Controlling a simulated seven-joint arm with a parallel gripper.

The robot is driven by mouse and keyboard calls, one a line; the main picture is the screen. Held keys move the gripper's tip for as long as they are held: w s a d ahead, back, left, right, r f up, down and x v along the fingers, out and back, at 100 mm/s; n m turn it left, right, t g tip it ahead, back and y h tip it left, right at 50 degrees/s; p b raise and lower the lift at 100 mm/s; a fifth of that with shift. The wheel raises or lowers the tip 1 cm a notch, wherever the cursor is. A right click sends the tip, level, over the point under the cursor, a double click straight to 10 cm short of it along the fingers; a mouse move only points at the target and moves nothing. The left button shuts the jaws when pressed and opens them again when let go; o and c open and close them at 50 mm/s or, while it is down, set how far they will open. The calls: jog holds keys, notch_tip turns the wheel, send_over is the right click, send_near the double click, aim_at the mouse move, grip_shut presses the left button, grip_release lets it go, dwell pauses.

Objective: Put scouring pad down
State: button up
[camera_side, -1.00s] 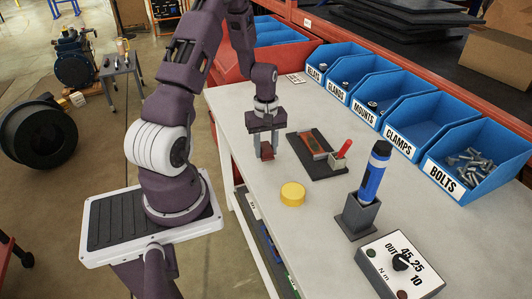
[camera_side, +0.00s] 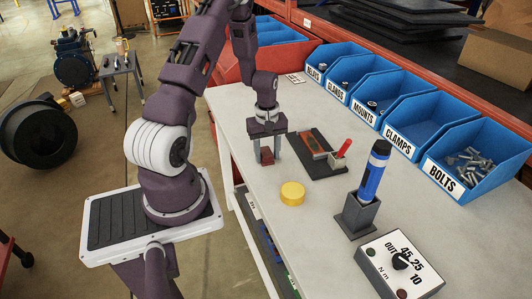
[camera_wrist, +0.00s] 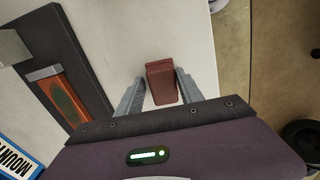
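The scouring pad (camera_side: 267,156) is a small reddish-brown block that appears to stand on the pale bench top, left of the black tray. In the wrist view the pad (camera_wrist: 162,82) is between the two grey fingers of my gripper (camera_wrist: 159,88), with a narrow gap showing on each side. My gripper (camera_side: 268,152) points down around the pad and looks open. The pad's contact with the bench is hard to make out in the side view.
A black tray (camera_side: 327,170) with an orange-brown piece and a red-handled tool lies close right of my gripper. A yellow disc (camera_side: 292,193), a blue tool in a grey holder (camera_side: 358,217) and a dial box (camera_side: 400,264) are nearer. Blue bins (camera_side: 412,119) line the back.

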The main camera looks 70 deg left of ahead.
aim_at(267, 152)
jog(key=shift+s+a+f, duration=0.1)
jog(key=shift+s+f, duration=0.15)
jog(key=shift+s, duration=0.2)
jog(key=shift+m, duration=0.3)
jog(key=r, duration=0.9)
jog(key=shift+w+d+r, duration=0.15)
jog(key=shift+w+d, duration=0.1)
jog(key=shift+w, duration=0.1)
jog(key=d+r+m+t+y, duration=0.15)
jog(key=d+r+m, duration=0.55)
jog(key=d+r, duration=0.7)
jog(key=s+d+r+m+t, duration=0.2)
jog(key=s+d+r+m, duration=0.2)
jog(key=s+d, duration=0.1)
jog(key=s+d+r+m+t+h, duration=0.1)
jog(key=s+d+r+m, duration=0.3)
jog(key=s, duration=0.4)
jog(key=shift+d+m+t, duration=0.45)
jog(key=shift+d+m, duration=0.25)
jog(key=shift+d, duration=0.45)
jog(key=shift+o, duration=0.5)
jog(key=shift+w+h, duration=0.1)
jog(key=shift+h, duration=0.15)
